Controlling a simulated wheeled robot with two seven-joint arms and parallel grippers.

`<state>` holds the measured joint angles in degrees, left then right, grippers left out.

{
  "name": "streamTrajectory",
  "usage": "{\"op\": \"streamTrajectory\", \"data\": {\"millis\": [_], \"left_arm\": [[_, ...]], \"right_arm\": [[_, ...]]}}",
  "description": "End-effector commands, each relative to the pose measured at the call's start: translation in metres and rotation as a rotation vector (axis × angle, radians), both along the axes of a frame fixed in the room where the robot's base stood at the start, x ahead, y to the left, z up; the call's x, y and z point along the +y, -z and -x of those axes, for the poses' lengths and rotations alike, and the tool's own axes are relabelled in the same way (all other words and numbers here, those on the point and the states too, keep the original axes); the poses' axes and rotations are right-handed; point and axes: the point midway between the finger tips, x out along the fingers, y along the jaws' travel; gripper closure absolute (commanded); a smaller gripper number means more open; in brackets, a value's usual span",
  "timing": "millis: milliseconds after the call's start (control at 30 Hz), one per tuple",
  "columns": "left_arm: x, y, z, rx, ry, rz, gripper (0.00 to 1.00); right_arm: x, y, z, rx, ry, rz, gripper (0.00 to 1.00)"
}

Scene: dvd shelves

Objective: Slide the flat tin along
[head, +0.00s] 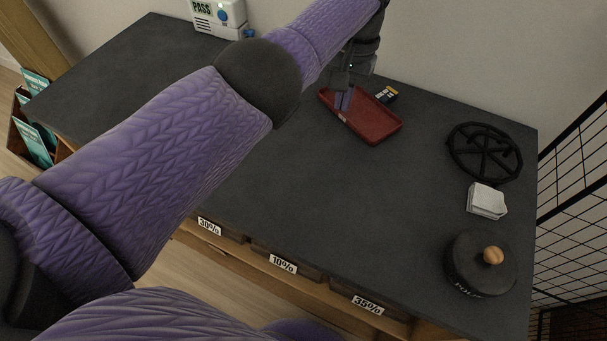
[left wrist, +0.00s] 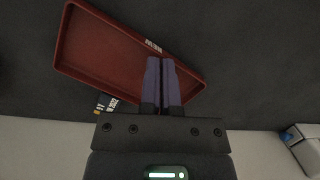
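The flat tin is a shallow red tray-like tin (head: 372,122) with a raised rim, lying on the dark tabletop toward the back. In the left wrist view the red tin (left wrist: 105,55) runs from upper left to the middle, with a small white label on its rim. My left gripper (head: 343,99) points down at the tin's left end in the head view. In the left wrist view its two purple fingers (left wrist: 160,62) are close together, with nothing visible between them, over the tin's inside. I cannot tell whether they touch it. My right gripper is not in view.
A small black-and-yellow card or box (head: 386,94) lies right behind the tin. A black round trivet (head: 485,152), white coasters (head: 486,201) and a black lidded pot (head: 480,265) stand at the right. A white device (head: 219,17) marked PASS is at the back left. The table's front middle is clear.

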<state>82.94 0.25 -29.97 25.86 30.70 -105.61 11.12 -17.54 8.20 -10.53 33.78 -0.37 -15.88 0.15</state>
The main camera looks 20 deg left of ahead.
Motion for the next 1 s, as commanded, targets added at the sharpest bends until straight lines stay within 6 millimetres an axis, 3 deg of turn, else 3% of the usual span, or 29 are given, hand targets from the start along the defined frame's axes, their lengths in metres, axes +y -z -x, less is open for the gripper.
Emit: {"op": "streamTrajectory", "data": {"millis": [267,533,800,1000], "left_arm": [[0.001,0.004,0.001,0.002,-0.002,0.0,1.0],[0.0,-0.018,0.001,0.0,-0.001,0.001,1.0],[0.0,-0.083,0.002,-0.004,-0.001,0.0,1.0],[0.0,-0.104,0.003,-0.001,-0.001,-0.001,1.0]], "right_arm": [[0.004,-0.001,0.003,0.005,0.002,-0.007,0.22],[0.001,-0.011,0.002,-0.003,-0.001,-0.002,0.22],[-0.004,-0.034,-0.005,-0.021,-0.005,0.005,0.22],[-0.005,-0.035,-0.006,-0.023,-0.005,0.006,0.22]]}}
